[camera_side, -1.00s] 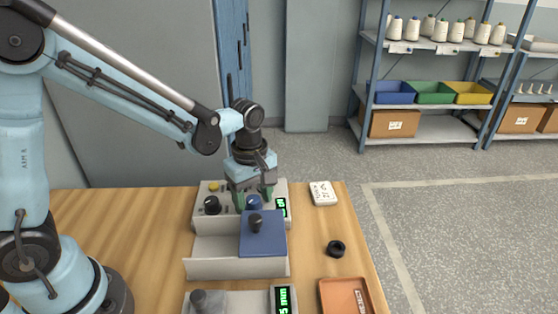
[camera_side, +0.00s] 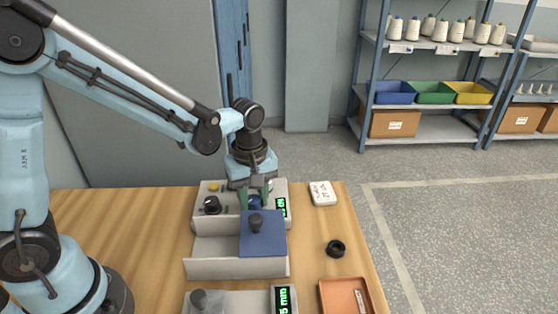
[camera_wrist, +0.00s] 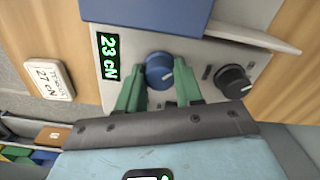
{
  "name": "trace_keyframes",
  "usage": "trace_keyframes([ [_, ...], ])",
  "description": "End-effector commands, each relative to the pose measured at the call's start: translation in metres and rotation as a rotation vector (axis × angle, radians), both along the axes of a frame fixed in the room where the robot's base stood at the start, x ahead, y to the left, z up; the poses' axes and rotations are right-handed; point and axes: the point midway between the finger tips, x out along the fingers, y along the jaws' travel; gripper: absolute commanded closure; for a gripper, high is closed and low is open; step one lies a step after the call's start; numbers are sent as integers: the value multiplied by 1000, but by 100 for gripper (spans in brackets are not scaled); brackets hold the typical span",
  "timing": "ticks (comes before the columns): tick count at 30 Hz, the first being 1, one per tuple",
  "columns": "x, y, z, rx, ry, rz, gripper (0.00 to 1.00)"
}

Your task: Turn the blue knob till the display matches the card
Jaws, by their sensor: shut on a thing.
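The blue knob (camera_wrist: 159,68) is on the light front panel (camera_wrist: 200,62), with the display (camera_wrist: 110,56) beside it reading 23 cN in green. The white card (camera_wrist: 50,78) lies on the table and reads 27 cN. My gripper (camera_wrist: 159,82) has its green fingers on both sides of the blue knob and is shut on it. In the side view the gripper (camera_side: 255,200) points down at the panel and partly hides the knob. The display (camera_side: 281,208) there is too small to read surely.
A black knob (camera_wrist: 234,82) sits beside the blue one. A blue plate (camera_side: 262,240) with a dark knob stands in front. A black ring (camera_side: 336,248) and an orange tray (camera_side: 345,297) are to the right. Another device with a display (camera_side: 284,300) is at the front.

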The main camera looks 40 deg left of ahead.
Motion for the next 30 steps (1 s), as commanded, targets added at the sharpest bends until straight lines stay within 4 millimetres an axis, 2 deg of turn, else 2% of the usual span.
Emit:
trace_keyframes([
  [30, -1, 0, 1, -3, 2, -966, 95],
])
